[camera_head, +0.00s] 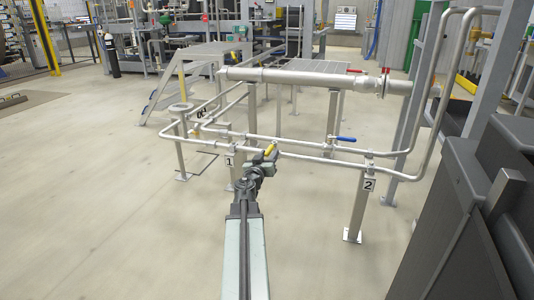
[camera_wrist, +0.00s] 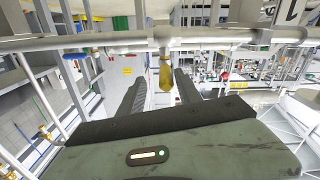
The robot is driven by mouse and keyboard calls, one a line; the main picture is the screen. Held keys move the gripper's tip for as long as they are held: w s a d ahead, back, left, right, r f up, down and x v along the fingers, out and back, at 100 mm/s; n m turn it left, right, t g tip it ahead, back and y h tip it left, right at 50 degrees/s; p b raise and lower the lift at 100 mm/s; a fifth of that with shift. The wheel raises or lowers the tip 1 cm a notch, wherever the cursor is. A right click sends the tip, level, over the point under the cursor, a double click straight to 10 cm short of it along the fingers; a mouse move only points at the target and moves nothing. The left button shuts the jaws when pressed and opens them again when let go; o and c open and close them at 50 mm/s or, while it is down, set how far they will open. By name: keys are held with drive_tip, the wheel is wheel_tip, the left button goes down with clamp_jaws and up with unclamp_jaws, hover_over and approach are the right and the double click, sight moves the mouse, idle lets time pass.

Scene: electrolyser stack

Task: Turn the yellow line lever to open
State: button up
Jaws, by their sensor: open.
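The yellow lever (camera_head: 269,150) sits on the thin pale pipe near the label 1, just beyond the end of my arm in the head view. In the wrist view the yellow lever (camera_wrist: 166,73) hangs from the pipe and points across it, not along it. My gripper (camera_head: 264,160) is at the lever. In the wrist view its two dark fingers (camera_wrist: 160,84) are apart, one on each side of the lever, with gaps visible on both sides. Whether either finger touches it cannot be seen. The valve body is partly hidden in the head view.
A blue lever (camera_head: 346,138) is on the pipe to the right, near the label 2 (camera_head: 369,185). A red lever (camera_head: 386,70) is on the thick pipe (camera_head: 290,76) behind. Posts hold up the pipes. A dark cabinet (camera_head: 470,210) stands at the right. The floor at left is clear.

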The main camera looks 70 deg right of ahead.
drive_tip(key=shift+w+d, duration=0.5)
drive_tip(key=shift+d, duration=0.4)
clamp_jaws()
idle(0.8)
